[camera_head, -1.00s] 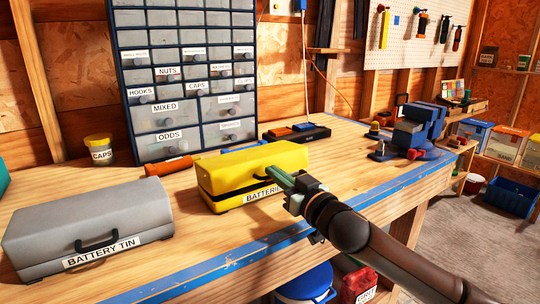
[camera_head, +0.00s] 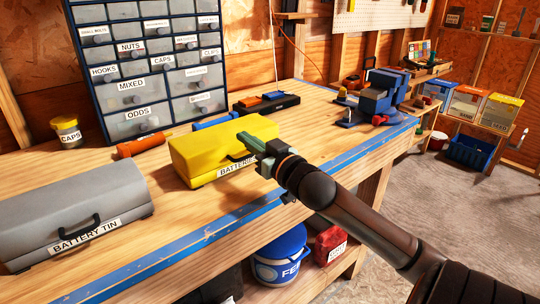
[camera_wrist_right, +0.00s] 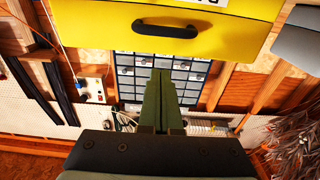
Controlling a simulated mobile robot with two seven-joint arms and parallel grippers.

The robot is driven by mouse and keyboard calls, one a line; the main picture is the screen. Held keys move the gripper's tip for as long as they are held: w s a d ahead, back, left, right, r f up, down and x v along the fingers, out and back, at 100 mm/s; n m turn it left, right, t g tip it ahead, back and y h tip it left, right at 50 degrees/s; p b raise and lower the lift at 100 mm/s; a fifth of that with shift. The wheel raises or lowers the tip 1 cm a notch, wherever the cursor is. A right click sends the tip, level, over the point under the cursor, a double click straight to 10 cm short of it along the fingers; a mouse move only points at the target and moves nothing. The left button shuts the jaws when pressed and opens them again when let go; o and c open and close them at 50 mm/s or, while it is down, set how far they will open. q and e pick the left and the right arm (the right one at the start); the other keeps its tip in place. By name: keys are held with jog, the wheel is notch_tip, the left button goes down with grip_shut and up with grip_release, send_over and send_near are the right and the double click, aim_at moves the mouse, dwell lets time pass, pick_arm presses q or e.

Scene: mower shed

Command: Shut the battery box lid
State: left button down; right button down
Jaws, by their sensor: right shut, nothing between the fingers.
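The yellow battery box (camera_head: 205,151) stands on the workbench, with a "BATTERIES" label on its front. Its lid looks down on the body, with only a thin seam along the front; I cannot tell whether it is fully seated. My right gripper (camera_head: 244,138) is shut and empty at the box's upper front right edge, covering part of the front and label. I cannot tell whether it touches the lid. In the right wrist view the shut fingers (camera_wrist_right: 161,75) point forward, and the box front (camera_wrist_right: 225,45) with its dark handle (camera_wrist_right: 166,29) fills the top. My left gripper is out of view.
A grey battery tin (camera_head: 75,210) stands on the left of the workbench (camera_head: 180,215). A drawer cabinet (camera_head: 150,70), an orange tool (camera_head: 143,145) and a black charger tray (camera_head: 266,104) are behind the box. A vise (camera_head: 380,98) stands at the right. The bench front is clear.

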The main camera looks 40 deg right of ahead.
jog(key=s+f, duration=0.1)
jog(key=s, duration=0.1)
jog(key=s+f, duration=0.1)
jog(key=s, duration=0.1)
jog(key=s+a+f, duration=0.1)
jog(key=s+f, duration=0.1)
jog(key=s, duration=0.1)
jog(key=shift+s+b, duration=0.1)
jog(key=shift+b, duration=0.3)
jog(key=shift+s+f, duration=0.3)
jog(key=shift+s, duration=0.35)
